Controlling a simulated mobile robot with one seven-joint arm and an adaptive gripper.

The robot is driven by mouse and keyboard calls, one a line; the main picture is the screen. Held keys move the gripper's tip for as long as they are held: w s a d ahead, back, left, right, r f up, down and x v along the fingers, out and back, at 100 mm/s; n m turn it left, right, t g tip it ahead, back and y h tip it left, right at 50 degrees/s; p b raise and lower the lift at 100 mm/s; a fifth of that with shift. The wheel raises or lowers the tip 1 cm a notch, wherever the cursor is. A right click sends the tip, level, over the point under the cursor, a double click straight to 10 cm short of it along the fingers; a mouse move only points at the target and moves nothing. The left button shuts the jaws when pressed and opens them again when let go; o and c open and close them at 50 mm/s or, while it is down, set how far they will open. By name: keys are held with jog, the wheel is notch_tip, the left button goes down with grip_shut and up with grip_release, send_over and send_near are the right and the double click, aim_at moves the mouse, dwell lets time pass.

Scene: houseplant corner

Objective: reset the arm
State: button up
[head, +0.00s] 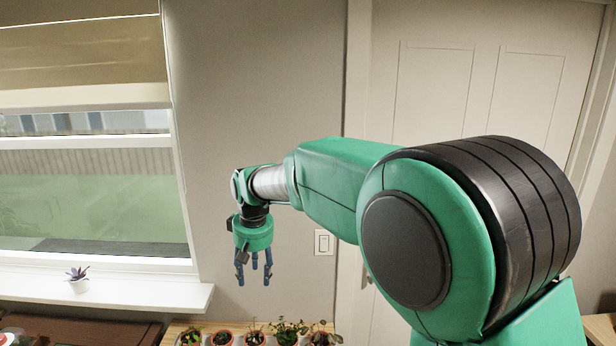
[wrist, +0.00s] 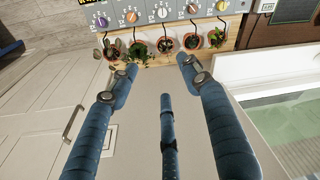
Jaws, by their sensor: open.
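My gripper (head: 254,268) hangs down at the end of my raised green arm in the head view. Its blue fingers are spread and nothing is between them. In the wrist view my gripper (wrist: 160,78) also shows open and empty, with three blue fingers apart. It is in the air, above and apart from a row of small potted plants (head: 286,333), which also show at the top of the wrist view (wrist: 165,44).
A window sill (head: 130,291) with a small potted succulent (head: 78,282) is at left. A wooden shelf (head: 174,331) carries the plants. A panel with coloured knobs (wrist: 180,12) runs beside the pots. A pale door (head: 430,90) stands behind my arm. A wall switch (head: 323,242) is right of my gripper.

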jog(key=s+d+r+m+t, duration=0.1)
jog(key=s+d+r+m, duration=0.1)
jog(key=s+d+r, duration=0.55)
jog(key=s+d+r+m+t, duration=0.1)
jog(key=s+d+r, duration=0.2)
jog(key=s+d, duration=0.85)
jog(key=s+d+f+m+t, duration=0.1)
jog(key=s+d+f+m, duration=0.1)
jog(key=s+d, duration=0.6)
jog(key=s+d+f+m+h, duration=0.1)
jog(key=s+d+f+m, duration=0.1)
jog(key=s+d, duration=0.6)
jog(key=s, duration=0.3)
jog(key=shift+s+d+t, duration=0.15)
jog(key=shift+d+t, duration=0.2)
jog(key=shift+t, duration=0.05)
dwell(0.4)
